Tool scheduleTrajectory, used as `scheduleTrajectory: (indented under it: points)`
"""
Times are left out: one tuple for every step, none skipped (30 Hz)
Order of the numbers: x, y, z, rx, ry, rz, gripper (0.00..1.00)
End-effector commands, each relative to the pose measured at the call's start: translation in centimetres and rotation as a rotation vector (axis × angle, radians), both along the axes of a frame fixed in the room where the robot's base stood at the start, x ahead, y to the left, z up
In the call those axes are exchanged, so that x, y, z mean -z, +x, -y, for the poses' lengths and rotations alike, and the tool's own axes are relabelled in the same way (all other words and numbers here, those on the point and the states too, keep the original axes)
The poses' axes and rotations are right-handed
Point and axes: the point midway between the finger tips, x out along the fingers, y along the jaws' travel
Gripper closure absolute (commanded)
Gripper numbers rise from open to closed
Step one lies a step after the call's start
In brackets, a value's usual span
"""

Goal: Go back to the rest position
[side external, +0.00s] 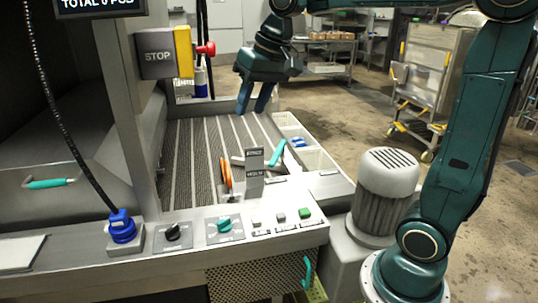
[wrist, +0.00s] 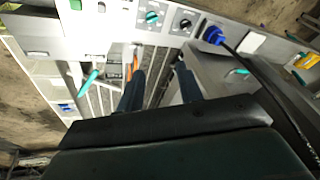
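My gripper (side external: 254,104) hangs over the far end of the slatted bed (side external: 205,145) with its fingers pointing down. It also shows in the wrist view (wrist: 160,82), where its two dark fingers stand well apart with nothing held between them. The gripper is open and empty. It appears clear of the slats, though the exact height is hard to tell.
A teal-handled tool (side external: 277,153) and an orange item (side external: 226,175) lie near the upright dark sign (side external: 254,165). White bins (side external: 312,159) line the right side. The stop box (side external: 157,53) and control panel (side external: 215,230) stand close by.

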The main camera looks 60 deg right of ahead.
Motion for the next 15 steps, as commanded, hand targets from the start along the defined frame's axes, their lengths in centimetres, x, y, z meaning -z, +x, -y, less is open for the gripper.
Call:
scheduleTrajectory:
  points:
    - [-0.1,-1.3,-0.5,-0.017,-0.010,0.012,0.64]
    - [-0.1,-2.1,-0.8,-0.026,-0.016,0.017,0.64]
    - [0.0,-3.0,-1.1,-0.039,-0.023,0.026,0.64]
    - [0.1,-3.7,-1.3,-0.048,-0.029,0.032,0.64]
    - [0.2,-4.4,-1.5,-0.055,-0.036,0.038,0.64]
    - [0.4,-5.4,-1.7,-0.070,-0.044,0.045,0.64]
    - [0.5,-6.1,-1.9,-0.079,-0.051,0.052,0.64]
    - [0.7,-6.8,-2.0,-0.088,-0.057,0.057,0.64]
    - [0.9,-7.7,-2.2,-0.100,-0.065,0.065,0.64]
    - [1.1,-8.4,-2.4,-0.110,-0.073,0.070,0.64]
    - [1.3,-9.1,-2.5,-0.118,-0.079,0.076,0.64]
    - [1.6,-10.0,-2.6,-0.131,-0.089,0.084,0.64]
    - [1.9,-10.7,-2.7,-0.139,-0.096,0.090,0.64]
    - [2.2,-11.4,-2.8,-0.150,-0.102,0.095,0.64]
    - [2.6,-12.3,-2.9,-0.161,-0.112,0.103,0.64]
